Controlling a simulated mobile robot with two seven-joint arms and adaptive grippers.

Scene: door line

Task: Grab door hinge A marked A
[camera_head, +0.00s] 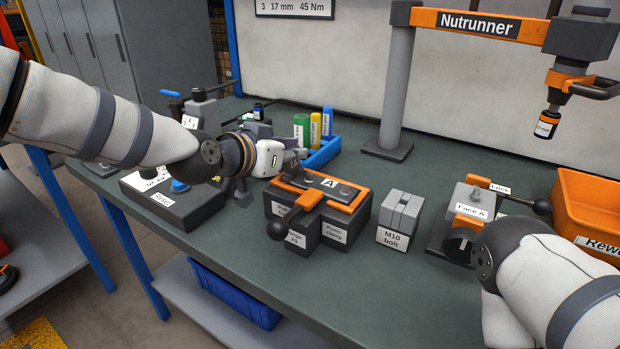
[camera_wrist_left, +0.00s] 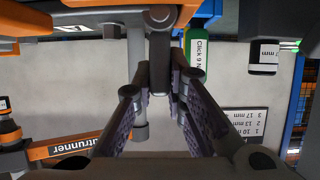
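Door hinge A is a dark grey plate marked with a white A (camera_head: 328,183). It lies on the fixture (camera_head: 345,228) in the middle of the bench, with an orange clamp (camera_head: 309,199) around it. My left gripper (camera_head: 292,157) is at the hinge's back left edge in the head view. In the left wrist view its two padded fingers (camera_wrist_left: 161,82) stand on either side of a dark grey upright piece (camera_wrist_left: 160,65). Whether they press on it I cannot tell. My right forearm shows at lower right, but its gripper is out of view.
A grey M10 bolt block (camera_head: 400,215) stands right of the fixture. Beyond it are the Face A fixture (camera_head: 470,205) and an orange Rework bin (camera_head: 590,205). A black box (camera_head: 175,205) is at left. A nutrunner post (camera_head: 396,90) rises behind. The bench front is clear.

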